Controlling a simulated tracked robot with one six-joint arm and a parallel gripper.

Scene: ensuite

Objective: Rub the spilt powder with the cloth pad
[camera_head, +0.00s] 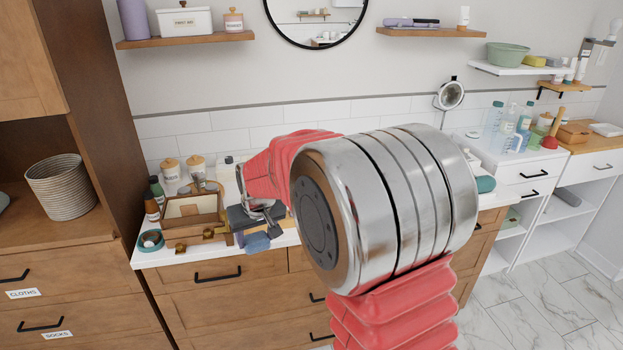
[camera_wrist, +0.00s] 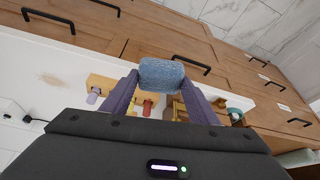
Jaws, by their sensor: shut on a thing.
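The blue cloth pad (camera_wrist: 161,74) is held between the two purple fingers of my gripper (camera_wrist: 160,86) in the wrist view. My gripper is shut on it. The pad also shows in the head view (camera_head: 257,244), by the counter's front edge. The spilt powder (camera_wrist: 56,78) is a faint tan smear on the white countertop (camera_wrist: 30,55), left of the pad in the wrist view. The pad is apart from the powder. In the head view I cannot make out the powder; my arm covers much of the counter there.
A wooden box with a mirror-like panel (camera_head: 192,207) and a teal tape roll (camera_head: 151,240) stand on the counter's left. Jars (camera_head: 170,170) stand behind. In the wrist view a wooden peg rack (camera_wrist: 103,84) lies between powder and pad. Counter around the powder looks clear.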

